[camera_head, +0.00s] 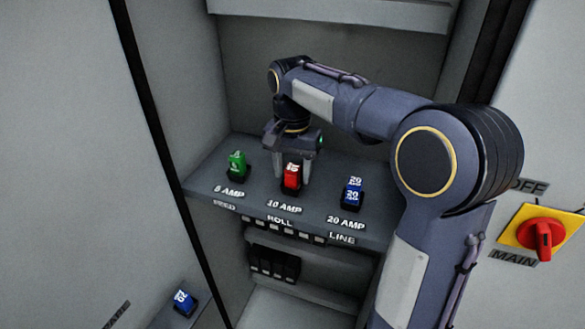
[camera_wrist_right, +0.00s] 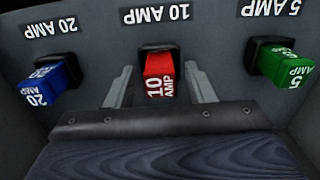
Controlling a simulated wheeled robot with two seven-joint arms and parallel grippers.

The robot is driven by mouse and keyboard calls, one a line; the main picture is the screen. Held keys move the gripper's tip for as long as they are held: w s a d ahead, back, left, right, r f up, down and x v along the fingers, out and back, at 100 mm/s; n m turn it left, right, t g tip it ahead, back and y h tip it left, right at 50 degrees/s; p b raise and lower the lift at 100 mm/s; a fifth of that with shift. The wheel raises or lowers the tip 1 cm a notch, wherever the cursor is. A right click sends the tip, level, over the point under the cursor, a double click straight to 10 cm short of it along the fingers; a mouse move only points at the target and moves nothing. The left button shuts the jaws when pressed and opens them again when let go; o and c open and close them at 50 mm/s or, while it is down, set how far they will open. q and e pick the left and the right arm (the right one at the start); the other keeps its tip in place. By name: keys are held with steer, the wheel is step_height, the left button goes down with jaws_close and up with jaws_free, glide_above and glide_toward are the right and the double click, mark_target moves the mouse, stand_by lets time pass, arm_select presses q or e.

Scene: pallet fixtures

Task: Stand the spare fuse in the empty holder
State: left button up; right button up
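A red fuse marked 10 (camera_head: 291,175) stands in the holder above the 10 AMP label. It also shows in the right wrist view (camera_wrist_right: 159,75), upright in its black holder. My right gripper (camera_head: 292,180) is over it, with one finger on each side. In the right wrist view the fingers (camera_wrist_right: 159,72) are apart, with a gap on both sides of the red fuse. A green fuse (camera_head: 237,163) stands in the 5 AMP holder and a blue fuse (camera_head: 352,191) in the 20 AMP holder. My left gripper is not in view.
Another blue fuse (camera_head: 184,301) sits on a separate grey ledge at the lower left. The cabinet's side walls and back enclose the shelf (camera_head: 215,180). A red rotary switch (camera_head: 541,236) on a yellow plate is at the right, outside the recess.

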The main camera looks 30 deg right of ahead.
mark_target(292, 167)
step_height(292, 167, up, 12)
steer(key=p, duration=0.1)
steer(key=s+a+f+n+t+y, duration=0.2)
steer(key=s+a+f+n+t, duration=0.1)
steer(key=s+f, duration=0.5)
steer(key=s+a+f+n+t+y, duration=0.1)
steer(key=s+a+f+n, duration=0.3)
steer(key=s+f, duration=0.5)
steer(key=s+n+t, duration=0.1)
steer(key=s, duration=0.4)
steer(key=shift+a+t+y, duration=0.15)
steer(key=shift+t+y, duration=0.25)
steer(key=shift+c, duration=0.3)
